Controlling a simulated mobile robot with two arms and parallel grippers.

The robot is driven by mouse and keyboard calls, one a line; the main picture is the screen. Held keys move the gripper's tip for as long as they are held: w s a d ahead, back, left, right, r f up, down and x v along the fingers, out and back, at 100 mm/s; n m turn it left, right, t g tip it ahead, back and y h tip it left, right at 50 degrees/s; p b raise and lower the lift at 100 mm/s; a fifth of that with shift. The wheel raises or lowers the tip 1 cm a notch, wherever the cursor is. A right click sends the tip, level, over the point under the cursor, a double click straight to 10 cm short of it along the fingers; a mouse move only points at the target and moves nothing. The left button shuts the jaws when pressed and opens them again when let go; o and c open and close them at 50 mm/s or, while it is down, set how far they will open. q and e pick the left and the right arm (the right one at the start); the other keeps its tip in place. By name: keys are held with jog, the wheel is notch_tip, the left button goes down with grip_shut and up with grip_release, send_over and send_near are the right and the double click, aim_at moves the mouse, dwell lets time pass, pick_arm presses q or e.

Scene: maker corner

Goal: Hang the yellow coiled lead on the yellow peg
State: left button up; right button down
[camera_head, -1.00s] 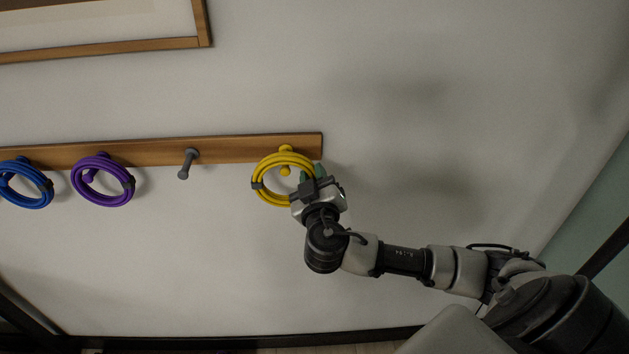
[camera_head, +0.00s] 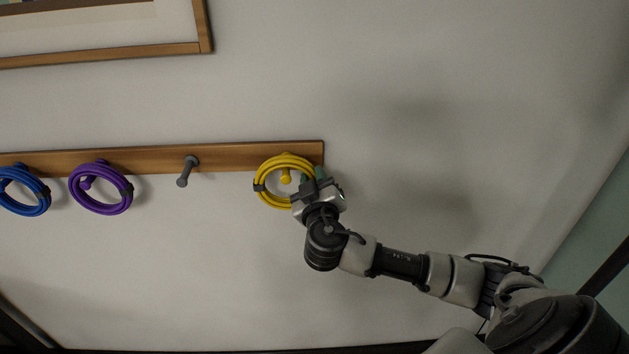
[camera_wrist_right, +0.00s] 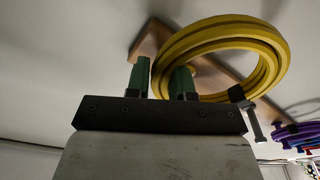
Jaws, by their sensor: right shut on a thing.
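The yellow coiled lead (camera_head: 260,194) is a ring with dark ties, in front of the right end of the wooden rail. The yellow peg (camera_head: 286,177) shows its rounded tip inside the ring's opening; the ring's upper part crosses the peg's root. I cannot tell whether the ring rests on the peg. My right gripper (camera_head: 312,174), with green fingers, is shut on the ring's right side. My left gripper is not in view.
The wooden rail (camera_head: 232,158) also carries a bare grey peg (camera_head: 186,174), a purple coil (camera_head: 79,200) and a blue coil (camera_head: 40,205) to the left. A framed picture (camera_head: 120,56) hangs above. The wall to the right of the rail is clear.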

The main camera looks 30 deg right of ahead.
dwell(0.4)
jog(key=c, duration=0.9)
grip_release()
